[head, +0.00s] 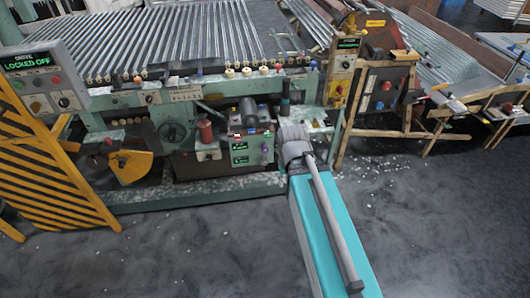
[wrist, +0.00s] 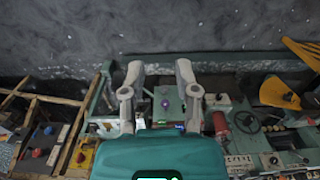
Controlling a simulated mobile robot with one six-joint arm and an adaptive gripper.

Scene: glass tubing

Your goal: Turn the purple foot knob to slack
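The purple foot knob (head: 265,148) is on the right side of a small green control box (head: 240,151) low on the machine's front. In the wrist view the purple knob (wrist: 165,103) shows between the fingers, slightly right of the midline, with the box (wrist: 166,118) around it. My gripper (wrist: 159,70) is open and empty, with its two grey fingers spread. The knob appears beyond the fingers, and no contact is visible. The gap to it cannot be judged exactly. In the head view I cannot make out the fingers. The knob's pointer setting is too small to read.
A panel (head: 45,76) at the left reads "DRIVE LOCKED OFF". A red cylinder (head: 206,131) and a handwheel (head: 173,132) are left of the box. Yellow-black striped barriers (head: 45,185) stand at far left. Glass tubes (head: 180,40) lie above. The front floor (head: 180,250) is clear.

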